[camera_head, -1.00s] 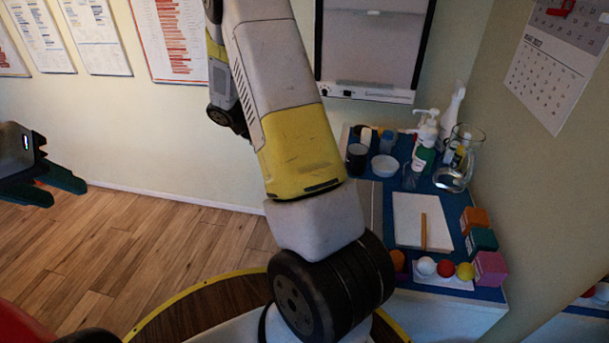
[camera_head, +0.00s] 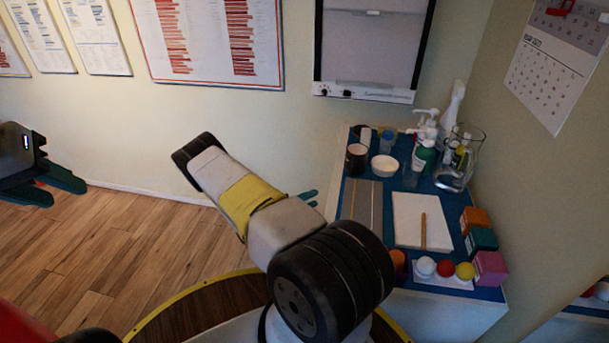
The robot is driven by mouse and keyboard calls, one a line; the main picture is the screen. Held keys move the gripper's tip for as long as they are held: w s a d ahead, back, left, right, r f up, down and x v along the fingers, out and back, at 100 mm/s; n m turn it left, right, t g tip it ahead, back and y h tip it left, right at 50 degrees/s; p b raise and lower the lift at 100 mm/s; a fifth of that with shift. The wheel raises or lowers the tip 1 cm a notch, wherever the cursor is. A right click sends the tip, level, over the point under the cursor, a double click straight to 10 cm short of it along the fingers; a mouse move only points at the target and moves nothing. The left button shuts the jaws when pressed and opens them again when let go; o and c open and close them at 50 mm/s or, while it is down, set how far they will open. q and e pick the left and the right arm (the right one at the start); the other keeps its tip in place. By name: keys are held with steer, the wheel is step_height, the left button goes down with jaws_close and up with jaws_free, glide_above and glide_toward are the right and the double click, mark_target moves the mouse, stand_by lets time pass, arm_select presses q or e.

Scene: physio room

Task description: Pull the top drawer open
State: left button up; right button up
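The white cabinet (camera_head: 440,316) with a blue top stands at the right against the wall. Its top drawer cannot be made out; the cabinet's left side is mostly hidden behind my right arm. My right gripper (camera_head: 309,197) shows only as small teal fingertips beyond the arm, close to the cabinet's left edge. Whether it is open or touches anything is hidden. My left gripper (camera_head: 50,186) is at the far left, above the wooden floor and far from the cabinet. Its teal fingers are apart with nothing between them.
The cabinet top holds a dark mug (camera_head: 357,158), a white bowl (camera_head: 384,167), bottles, a glass jug (camera_head: 456,170), a clipboard-like white pad (camera_head: 413,216) with a pencil, coloured blocks (camera_head: 490,268) and small balls. Wooden floor (camera_head: 140,240) is clear at the left.

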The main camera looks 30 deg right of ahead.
steer(key=d, duration=0.7)
steer(key=shift+w+d, duration=0.35)
steer(key=shift+d, duration=0.05)
steer(key=shift+f, duration=0.1)
jaws_close()
steer(key=shift+s+a+f, duration=0.1)
steer(key=shift+f, duration=0.15)
stand_by(0.7)
